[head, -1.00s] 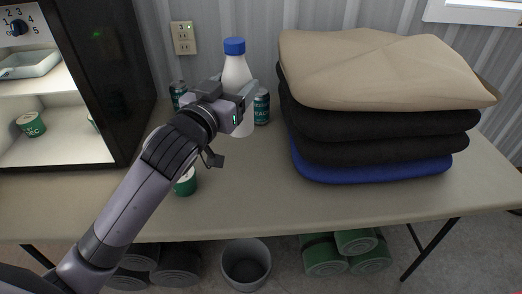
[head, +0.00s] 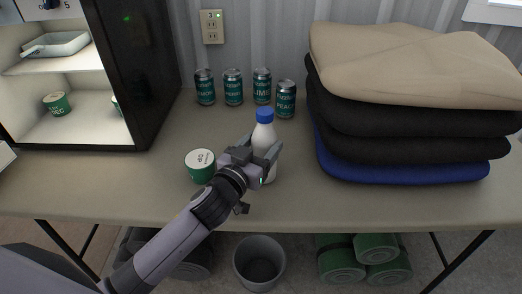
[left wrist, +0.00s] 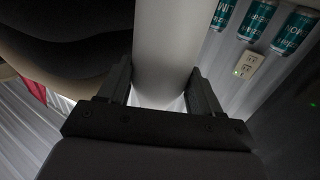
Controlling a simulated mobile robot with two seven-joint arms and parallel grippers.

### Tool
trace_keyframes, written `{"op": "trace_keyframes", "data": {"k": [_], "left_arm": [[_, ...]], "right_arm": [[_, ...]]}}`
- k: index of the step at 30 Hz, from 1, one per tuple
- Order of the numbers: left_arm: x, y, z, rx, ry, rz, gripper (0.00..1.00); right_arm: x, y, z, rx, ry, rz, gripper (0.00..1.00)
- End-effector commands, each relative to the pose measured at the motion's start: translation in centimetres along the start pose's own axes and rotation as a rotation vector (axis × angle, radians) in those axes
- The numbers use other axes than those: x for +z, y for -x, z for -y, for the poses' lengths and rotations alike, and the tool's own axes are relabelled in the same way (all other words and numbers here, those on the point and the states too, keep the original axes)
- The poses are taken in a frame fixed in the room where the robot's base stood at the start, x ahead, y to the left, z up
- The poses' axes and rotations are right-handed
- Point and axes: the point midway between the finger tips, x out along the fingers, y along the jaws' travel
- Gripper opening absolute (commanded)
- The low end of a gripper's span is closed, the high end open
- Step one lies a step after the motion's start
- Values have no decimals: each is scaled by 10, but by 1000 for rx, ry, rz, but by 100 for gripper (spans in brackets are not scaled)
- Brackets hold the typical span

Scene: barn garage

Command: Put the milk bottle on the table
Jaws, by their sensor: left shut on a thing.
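The milk bottle (head: 264,134) is white with a blue cap and stands upright at the table (head: 120,185), near the front middle. My left gripper (head: 267,160) is shut on the bottle's body, coming from the left and front. In the left wrist view the bottle (left wrist: 167,45) fills the space between the two fingers (left wrist: 163,88). The gripper hides part of the bottle's lower body, and I cannot tell for sure whether its base touches the table. My right gripper is not in view.
Several teal cans (head: 233,87) stand in a row behind the bottle. A green cup with a white lid (head: 200,165) stands just left of the gripper. A stack of folded cloths (head: 408,150) is on the right, and an open-fronted cabinet (head: 150,75) on the left.

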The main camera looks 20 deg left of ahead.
Motion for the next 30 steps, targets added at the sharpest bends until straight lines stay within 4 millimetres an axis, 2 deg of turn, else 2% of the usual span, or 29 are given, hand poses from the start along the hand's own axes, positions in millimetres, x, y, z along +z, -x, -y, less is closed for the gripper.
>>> {"op": "trace_keyframes", "data": {"k": [13, 14, 16, 28, 30], "left_arm": [[7, 0, 0, 1, 2, -6, 17], [8, 0, 0, 0, 1, -2, 67], [8, 0, 0, 1, 1, -2, 90], [2, 0, 0, 1, 0, -3, 90], [6, 7, 0, 1, 1, 0, 90]], "right_arm": [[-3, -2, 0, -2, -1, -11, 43], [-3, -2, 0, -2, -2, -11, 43], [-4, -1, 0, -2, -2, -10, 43], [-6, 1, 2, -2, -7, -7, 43], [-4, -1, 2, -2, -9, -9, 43]]}}
